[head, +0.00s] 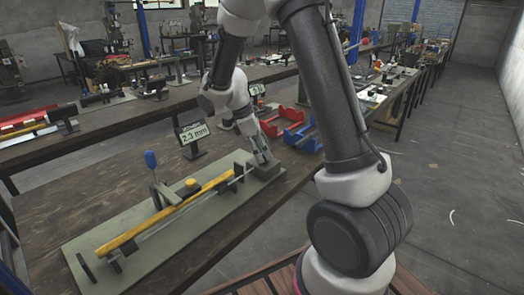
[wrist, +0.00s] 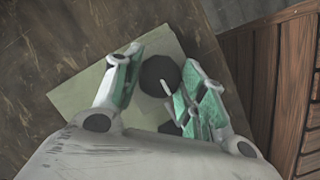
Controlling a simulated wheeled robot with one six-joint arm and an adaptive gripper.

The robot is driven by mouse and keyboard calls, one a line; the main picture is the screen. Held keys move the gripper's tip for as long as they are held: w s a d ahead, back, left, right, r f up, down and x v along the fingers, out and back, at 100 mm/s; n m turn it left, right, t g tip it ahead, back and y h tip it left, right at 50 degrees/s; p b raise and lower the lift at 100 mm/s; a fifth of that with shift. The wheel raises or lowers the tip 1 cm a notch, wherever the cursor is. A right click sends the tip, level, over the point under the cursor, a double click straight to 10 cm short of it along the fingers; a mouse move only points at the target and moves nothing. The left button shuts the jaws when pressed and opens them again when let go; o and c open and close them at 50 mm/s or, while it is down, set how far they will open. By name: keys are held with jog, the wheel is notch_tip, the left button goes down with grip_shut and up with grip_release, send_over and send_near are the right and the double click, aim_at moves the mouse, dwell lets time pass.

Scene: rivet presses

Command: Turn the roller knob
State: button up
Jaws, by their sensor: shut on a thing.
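The rig lies on a grey-green base plate (head: 150,250) on the workbench, with a long yellow bar (head: 150,222), a thin metal rod beside it and an upright blue-topped lever (head: 151,159). My gripper (head: 264,160) points down at the plate's far right end, over a grey block (head: 267,173). In the wrist view, a dark round knob (wrist: 160,73), which looks like the roller knob, sits between the two green-padded fingers of my gripper (wrist: 158,88). The fingers are closed around it. Their exact contact is hard to see. In the head view the gripper hides the knob.
A small display (head: 194,133) reading "2.3 mm" stands behind the plate. Red bins (head: 281,122) and blue bins (head: 304,137) sit just beyond my gripper. The workbench (head: 60,188) is bare left of the plate. Open floor (head: 440,200) lies to the right.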

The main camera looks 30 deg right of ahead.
jog(key=shift+m, duration=0.5)
jog(key=o, duration=1)
jog(key=v, duration=1.2)
jog(key=shift+w, duration=0.2)
jog(key=shift+d, duration=0.1)
